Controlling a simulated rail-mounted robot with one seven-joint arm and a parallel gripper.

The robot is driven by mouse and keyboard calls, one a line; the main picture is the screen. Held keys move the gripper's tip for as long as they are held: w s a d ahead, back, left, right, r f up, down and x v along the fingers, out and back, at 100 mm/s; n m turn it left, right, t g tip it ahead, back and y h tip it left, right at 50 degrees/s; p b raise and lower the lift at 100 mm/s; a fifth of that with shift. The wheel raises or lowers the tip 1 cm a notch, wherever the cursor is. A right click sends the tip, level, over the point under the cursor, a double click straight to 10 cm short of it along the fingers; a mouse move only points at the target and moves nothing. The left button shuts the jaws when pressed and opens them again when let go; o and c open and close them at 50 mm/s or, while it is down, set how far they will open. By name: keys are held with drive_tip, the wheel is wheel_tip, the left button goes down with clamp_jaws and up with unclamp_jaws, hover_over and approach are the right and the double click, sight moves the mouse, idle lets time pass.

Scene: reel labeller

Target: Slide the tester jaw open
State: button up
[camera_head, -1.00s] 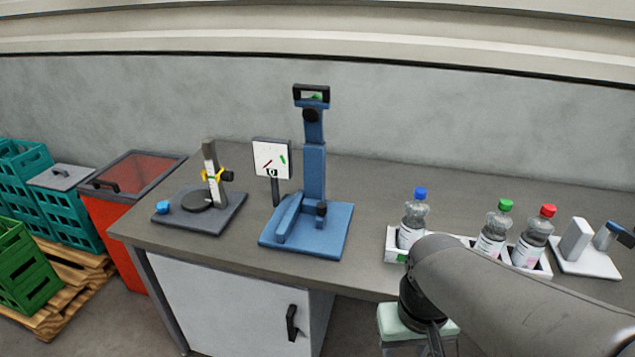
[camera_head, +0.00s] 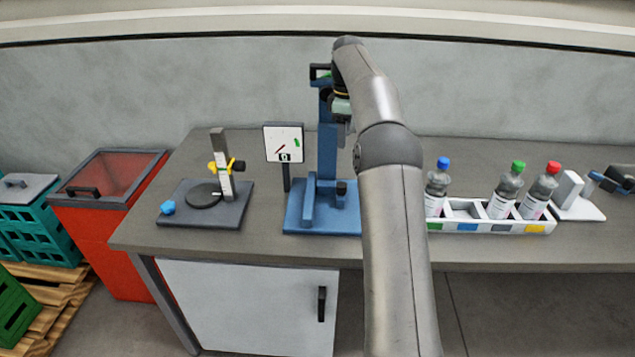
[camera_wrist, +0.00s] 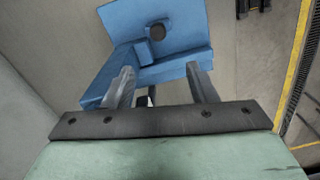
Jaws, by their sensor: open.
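The blue tester (camera_head: 327,150) stands on the grey bench, with a tall column, a flat base (camera_head: 295,222) and a low black knob (camera_head: 341,187). My arm covers its right side and part of its top. My gripper (camera_wrist: 162,90), on a pale green hand, is open with its two fingers apart. In the head view, the hand (camera_head: 341,106) is beside the upper column, and the fingers are mostly hidden. In the wrist view, the tester's blue base (camera_wrist: 185,25) and a round black knob (camera_wrist: 156,32) show beyond the fingers. I cannot tell whether the fingers touch the tester.
A dark gauge stand (camera_head: 205,215) is farther left. A compartment tray (camera_head: 505,229) with several capped bottles is at right. A red bin (camera_head: 115,215) stands left of the bench.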

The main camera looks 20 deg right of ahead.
sight(342, 185)
drive_tip(key=f, duration=1.7)
drive_tip(key=shift+w+d+f, duration=0.1)
drive_tip(key=shift+d+f, duration=0.1)
drive_tip(key=shift+f, duration=0.05)
